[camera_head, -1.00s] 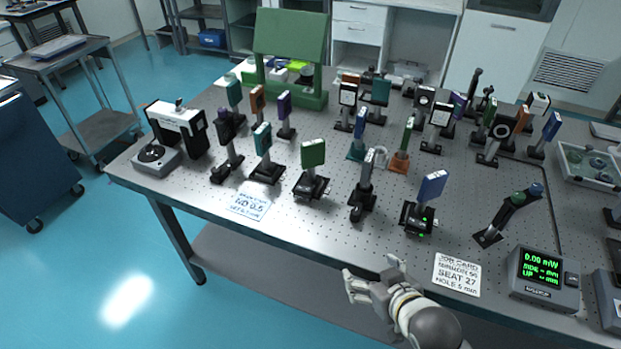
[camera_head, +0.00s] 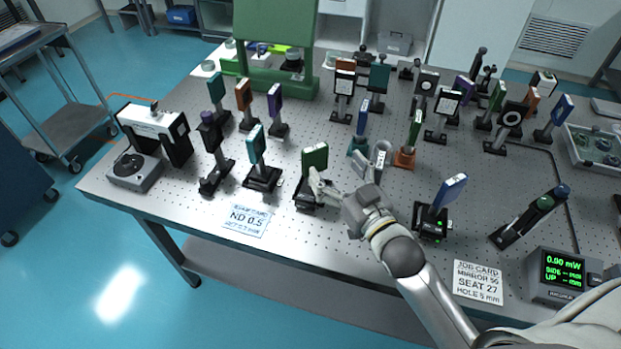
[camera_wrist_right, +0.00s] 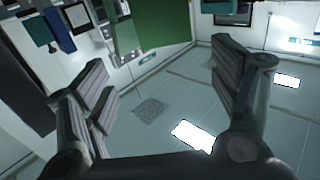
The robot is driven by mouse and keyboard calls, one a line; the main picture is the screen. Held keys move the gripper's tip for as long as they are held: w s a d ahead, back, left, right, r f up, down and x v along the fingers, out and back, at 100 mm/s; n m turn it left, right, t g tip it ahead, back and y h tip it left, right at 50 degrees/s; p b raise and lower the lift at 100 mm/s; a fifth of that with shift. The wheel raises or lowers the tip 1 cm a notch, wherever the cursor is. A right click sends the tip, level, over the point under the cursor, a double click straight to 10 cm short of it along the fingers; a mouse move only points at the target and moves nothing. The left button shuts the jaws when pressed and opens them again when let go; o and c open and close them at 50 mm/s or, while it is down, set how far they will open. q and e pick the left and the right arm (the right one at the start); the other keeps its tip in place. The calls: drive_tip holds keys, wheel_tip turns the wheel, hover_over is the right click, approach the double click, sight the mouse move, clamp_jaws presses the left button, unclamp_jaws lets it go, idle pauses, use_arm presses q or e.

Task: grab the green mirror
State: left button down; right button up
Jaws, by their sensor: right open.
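A green mirror (camera_head: 315,157) stands upright on a black mount near the front middle of the perforated table. My right gripper (camera_head: 345,174) is just to the right of it, with one finger close to the mirror's lower right edge; whether they touch is unclear. The right wrist view shows the two fingers (camera_wrist_right: 160,95) spread wide with nothing held between them. A green surface (camera_wrist_right: 160,22) shows beyond them at the top; I cannot tell whether it is this mirror. My left gripper is not in view.
A blue-plated mount (camera_head: 450,190) stands right of my arm, and a teal-plated one (camera_head: 257,145) left of the mirror. A slim green plate (camera_head: 415,130) on an orange base is behind. A label card (camera_head: 248,219) lies at the front edge. A green frame (camera_head: 275,35) stands at the back.

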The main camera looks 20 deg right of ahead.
sight(317, 152)
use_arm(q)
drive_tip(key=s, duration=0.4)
use_arm(e)
drive_tip(key=w, duration=0.2)
drive_tip(key=shift+w+a, duration=0.3)
drive_tip(key=shift+w, duration=0.05)
drive_tip(key=w, duration=0.1)
drive_tip(key=w+a+p, duration=0.1)
drive_tip(key=shift+w, duration=0.3)
drive_tip(key=w, duration=0.1)
drive_tip(key=w+p, duration=0.1)
drive_tip(key=w+a, duration=0.1)
drive_tip(key=shift+f, duration=0.25)
drive_tip(key=shift+w+f, duration=0.1)
drive_tip(key=shift+w, duration=0.1)
drive_tip(key=c, duration=1.2)
clamp_jaws()
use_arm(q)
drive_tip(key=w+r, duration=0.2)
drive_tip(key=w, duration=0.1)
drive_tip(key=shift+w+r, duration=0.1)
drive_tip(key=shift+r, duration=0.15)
